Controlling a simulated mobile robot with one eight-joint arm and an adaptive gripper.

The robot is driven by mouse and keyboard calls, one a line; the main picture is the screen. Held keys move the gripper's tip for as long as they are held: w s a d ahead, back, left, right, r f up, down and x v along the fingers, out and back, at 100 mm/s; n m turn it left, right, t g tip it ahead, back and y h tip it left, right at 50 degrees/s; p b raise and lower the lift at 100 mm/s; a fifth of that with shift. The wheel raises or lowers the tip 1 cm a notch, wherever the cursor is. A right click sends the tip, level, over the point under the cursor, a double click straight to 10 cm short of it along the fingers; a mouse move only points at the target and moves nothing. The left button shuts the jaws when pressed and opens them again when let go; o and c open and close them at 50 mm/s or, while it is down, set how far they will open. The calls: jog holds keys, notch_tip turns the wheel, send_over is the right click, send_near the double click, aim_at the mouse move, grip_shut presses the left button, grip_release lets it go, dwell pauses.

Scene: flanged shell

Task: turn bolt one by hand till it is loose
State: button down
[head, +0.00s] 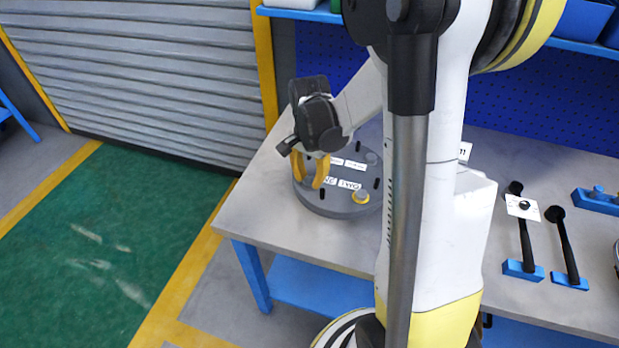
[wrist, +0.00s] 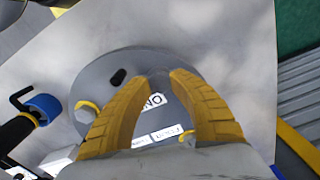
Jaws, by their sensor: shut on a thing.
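The flanged shell (head: 335,208) is a round grey cover on the bench; it also shows in the wrist view (wrist: 95,75). White labels and several short black pegs are on its top. My gripper (head: 314,184) points down over the left part of the shell, its yellow fingers closed in at the tips.
The grey bench (head: 260,225) is clear left of the shell. Black-handled tools with blue ends (head: 524,250) lie to the right, with a blue holder (head: 597,200) beyond them. A blue pegboard (head: 520,85) stands behind. A grey shutter (head: 140,75) is at the left.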

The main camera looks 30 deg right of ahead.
jog(key=n, duration=1.4)
jog(key=shift+n, duration=0.3)
jog(key=n, duration=1.2)
jog(key=shift+s+n, duration=0.1)
jog(key=shift+n, duration=0.2)
jog(key=c, duration=1.4)
grip_release()
